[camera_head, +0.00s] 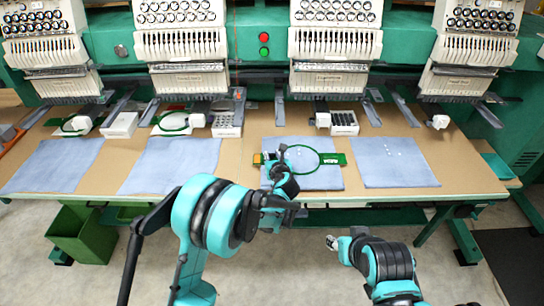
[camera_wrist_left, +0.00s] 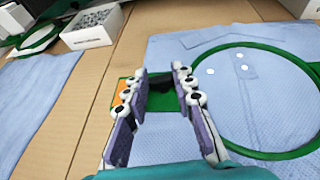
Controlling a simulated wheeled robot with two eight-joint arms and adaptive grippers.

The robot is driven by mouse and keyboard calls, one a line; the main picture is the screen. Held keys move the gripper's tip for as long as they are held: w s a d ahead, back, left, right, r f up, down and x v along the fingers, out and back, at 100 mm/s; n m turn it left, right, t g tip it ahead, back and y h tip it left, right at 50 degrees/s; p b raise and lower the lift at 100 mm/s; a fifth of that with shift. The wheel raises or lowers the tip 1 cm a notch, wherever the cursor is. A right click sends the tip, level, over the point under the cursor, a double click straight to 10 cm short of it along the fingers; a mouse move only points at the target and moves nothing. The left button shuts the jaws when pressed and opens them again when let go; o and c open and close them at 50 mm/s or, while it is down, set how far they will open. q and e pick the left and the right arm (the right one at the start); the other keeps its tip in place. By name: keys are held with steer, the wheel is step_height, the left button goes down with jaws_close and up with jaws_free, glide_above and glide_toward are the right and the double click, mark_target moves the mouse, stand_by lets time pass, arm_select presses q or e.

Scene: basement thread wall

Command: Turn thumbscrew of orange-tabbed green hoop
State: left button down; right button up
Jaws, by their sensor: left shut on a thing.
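The orange-tabbed green hoop (camera_head: 318,172) lies on a blue cloth on the table in the head view. Its orange tab (camera_head: 257,159) is at its left end and a green bracket with white marking at its right. In the left wrist view the ring (camera_wrist_left: 262,155) is to the right and the orange tab (camera_wrist_left: 119,92) shows beside the left finger. My left gripper (camera_head: 272,160) is at the hoop's left end, shut on a part between its fingers (camera_wrist_left: 162,88). The thumbscrew itself is not clearly visible there. My right gripper (camera_head: 334,242) is low, off the table, away from the hoop.
Other blue cloths (camera_head: 394,163) lie flat along the brown table (camera_head: 246,150). Embroidery machine heads (camera_head: 335,45) stand above the back edge. Small white boxes (camera_head: 343,122) and other green hoops (camera_head: 172,122) are at the back. A green bin (camera_head: 85,236) stands below left.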

arm_select(q)
steer(key=n+g+y, duration=0.1)
steer(key=n+y, duration=0.1)
steer(key=y, duration=0.1)
steer(key=d+n+g+y, duration=0.1)
steer(key=n+y, duration=0.2)
steer(key=shift+w+n+g, duration=0.2)
steer(key=shift+n+g, duration=0.1)
steer(key=n+g+y, duration=0.2)
steer(key=n, duration=0.1)
steer(key=shift+w+d+g+y, duration=0.1)
steer(key=shift+w+g+y, duration=0.05)
steer(key=shift+g+y, duration=0.25)
steer(key=shift+w+n+g+y, duration=0.1)
steer(key=shift+n+g+y, duration=0.6)
steer(key=shift+n+g, duration=0.85)
steer(key=shift+n+g+p, duration=0.25)
steer(key=shift+n+p, duration=0.05)
steer(key=shift+n, duration=0.05)
steer(key=c, duration=1.2)
jaws_free()
